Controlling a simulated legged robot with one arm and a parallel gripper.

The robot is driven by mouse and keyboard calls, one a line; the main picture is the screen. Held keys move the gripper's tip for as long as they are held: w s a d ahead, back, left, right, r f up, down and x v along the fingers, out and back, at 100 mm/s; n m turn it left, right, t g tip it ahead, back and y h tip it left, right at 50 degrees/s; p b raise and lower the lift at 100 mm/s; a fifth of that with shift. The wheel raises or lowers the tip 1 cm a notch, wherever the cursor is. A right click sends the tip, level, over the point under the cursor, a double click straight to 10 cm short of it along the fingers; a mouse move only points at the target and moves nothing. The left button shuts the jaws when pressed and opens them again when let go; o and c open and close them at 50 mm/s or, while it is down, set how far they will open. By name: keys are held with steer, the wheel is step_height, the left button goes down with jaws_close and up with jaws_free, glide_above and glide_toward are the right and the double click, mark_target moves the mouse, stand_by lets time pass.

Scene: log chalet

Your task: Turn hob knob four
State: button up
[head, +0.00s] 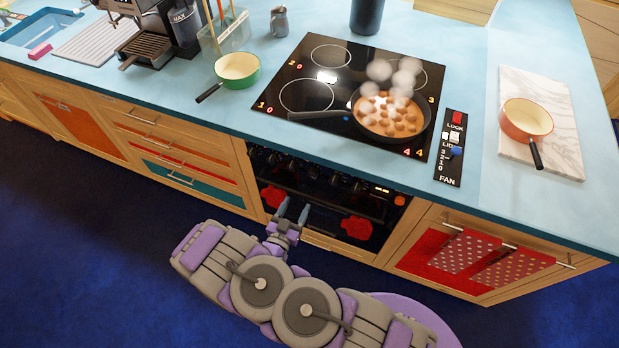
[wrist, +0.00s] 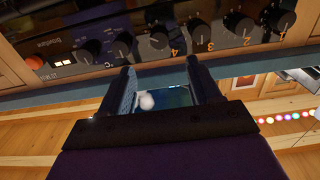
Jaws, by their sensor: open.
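Hob knob four (wrist: 155,39) is a dark round knob in the row on the oven's control panel, which looks upside down in the wrist view. A figure that reads as 4 is beside it. My gripper (wrist: 161,72) is open and empty, its two fingers apart and pointing toward the panel, with the knob just beyond them. In the head view my gripper (head: 293,212) is low in front of the oven (head: 315,205), and single knobs are hard to tell there. The hob (head: 350,75) shows 4 4 at its front right.
A frying pan (head: 392,115) with browned pieces steams on the hob's front right. A green pan (head: 237,70) stands left of the hob; an orange pan (head: 527,118) rests on a marble board (head: 572,160). Towels (head: 468,250) hang right of the oven. The blue floor (head: 90,240) is clear.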

mark_target(311, 177)
steer(key=b+x, duration=0.2)
steer(key=x, duration=1)
steer(key=shift+w+d+f, duration=0.1)
steer(key=shift+w+d, duration=0.05)
steer(key=shift+w, duration=0.1)
steer(key=shift+c, duration=0.2)
steer(key=c, duration=1)
